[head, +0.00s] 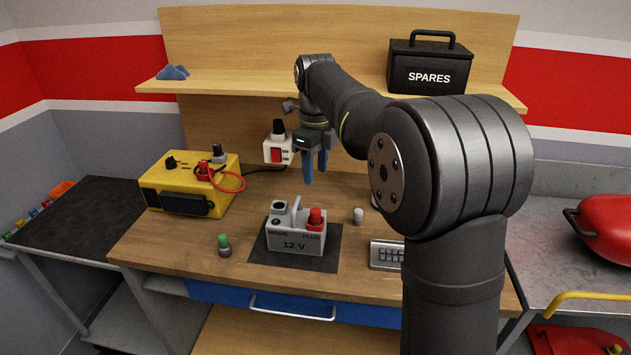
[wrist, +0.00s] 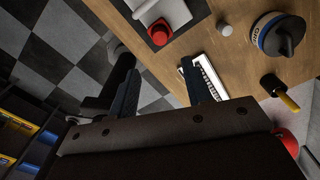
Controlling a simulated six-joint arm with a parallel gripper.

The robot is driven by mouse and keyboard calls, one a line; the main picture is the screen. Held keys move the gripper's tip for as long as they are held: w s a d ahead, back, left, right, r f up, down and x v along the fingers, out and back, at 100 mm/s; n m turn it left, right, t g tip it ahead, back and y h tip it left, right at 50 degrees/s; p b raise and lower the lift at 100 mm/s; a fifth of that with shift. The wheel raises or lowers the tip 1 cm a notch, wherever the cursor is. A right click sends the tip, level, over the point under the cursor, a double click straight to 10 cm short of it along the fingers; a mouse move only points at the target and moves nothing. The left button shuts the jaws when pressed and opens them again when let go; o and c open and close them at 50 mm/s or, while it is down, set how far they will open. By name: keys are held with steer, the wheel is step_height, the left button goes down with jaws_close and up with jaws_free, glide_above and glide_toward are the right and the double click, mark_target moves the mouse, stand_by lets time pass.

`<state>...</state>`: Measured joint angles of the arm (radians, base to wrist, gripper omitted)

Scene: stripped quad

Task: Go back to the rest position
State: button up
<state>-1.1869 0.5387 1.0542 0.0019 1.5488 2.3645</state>
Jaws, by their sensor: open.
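My gripper (head: 315,168) hangs above the wooden workbench (head: 190,236), fingers pointing down, behind and above the grey 12 V battery (head: 283,244). In the wrist view its two fingers (wrist: 160,68) are spread apart with nothing between them. The battery has a red cap on its right post and sits on a dark mat (head: 325,260). Its red cap also shows in the wrist view (wrist: 160,33). My arm's large near joint hides part of the bench's right side in the head view.
A yellow charger box (head: 178,203) with a red lead stands at the bench's left. A green-topped piece (head: 224,244) and a small grey cylinder (head: 358,215) stand near the battery. A shelf (head: 235,83) carrying a black SPARES case (head: 428,68) spans behind my arm. A white socket box (head: 276,150) is beside my gripper.

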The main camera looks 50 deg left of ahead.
mark_target(315, 210)
steer(key=shift+r, duration=0.25)
steer(key=shift+f, duration=4.25)
